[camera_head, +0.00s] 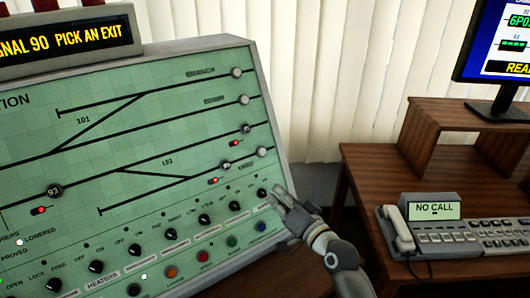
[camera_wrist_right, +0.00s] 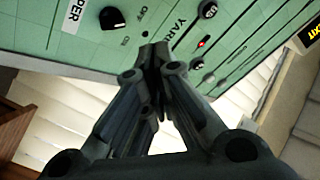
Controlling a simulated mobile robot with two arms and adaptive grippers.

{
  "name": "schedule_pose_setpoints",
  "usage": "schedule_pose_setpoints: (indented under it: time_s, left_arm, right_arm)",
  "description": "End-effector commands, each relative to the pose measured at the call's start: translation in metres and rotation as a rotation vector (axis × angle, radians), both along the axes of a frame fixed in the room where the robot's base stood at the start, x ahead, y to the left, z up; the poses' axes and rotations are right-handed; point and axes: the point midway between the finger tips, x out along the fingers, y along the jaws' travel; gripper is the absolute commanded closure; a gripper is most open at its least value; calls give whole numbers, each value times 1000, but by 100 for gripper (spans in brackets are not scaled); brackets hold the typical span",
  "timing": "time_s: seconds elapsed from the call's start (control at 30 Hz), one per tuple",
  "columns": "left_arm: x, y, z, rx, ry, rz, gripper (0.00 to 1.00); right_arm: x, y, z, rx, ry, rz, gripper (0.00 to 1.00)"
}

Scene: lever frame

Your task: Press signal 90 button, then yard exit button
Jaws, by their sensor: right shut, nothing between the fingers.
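The green signal panel (camera_head: 130,215) stands on the left in the head view. The amber display (camera_head: 70,42) above it reads "SIGNAL 90 PICK AN EXIT", its left end cut off. A round pale button (camera_head: 262,152) sits at the right end of the lowest track line, near the small YARD lettering. The signal 90 button is not in sight; a button marked 93 (camera_head: 56,191) is. My right gripper (camera_head: 277,194) is shut and empty at the panel's lower right edge, below the yard button. In the wrist view its fingertips (camera_wrist_right: 155,52) point at the panel, near the YARD lettering. My left gripper is out of view.
Black rotary knobs (camera_head: 170,233) and coloured buttons (camera_head: 202,255) run along the panel's lower part. Other round exit buttons (camera_head: 243,100) sit above the yard one. A wooden desk (camera_head: 365,165) on the right carries a telephone console (camera_head: 440,238) and a monitor (camera_head: 500,45).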

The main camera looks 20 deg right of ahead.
Motion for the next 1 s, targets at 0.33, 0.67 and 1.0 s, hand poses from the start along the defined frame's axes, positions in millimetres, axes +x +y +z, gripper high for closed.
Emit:
schedule_pose_setpoints:
  time_s: [0.33, 0.67, 1.0]
  left_arm:
    - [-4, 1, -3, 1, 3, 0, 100]
    - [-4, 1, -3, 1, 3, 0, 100]
    - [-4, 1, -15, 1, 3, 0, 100]
  right_arm:
    - [40, -41, 91, 287, -237, -99, 100]
    - [43, -47, 100, 321, -260, -111, 100]
    - [54, -43, 90, 319, -260, -110, 100]
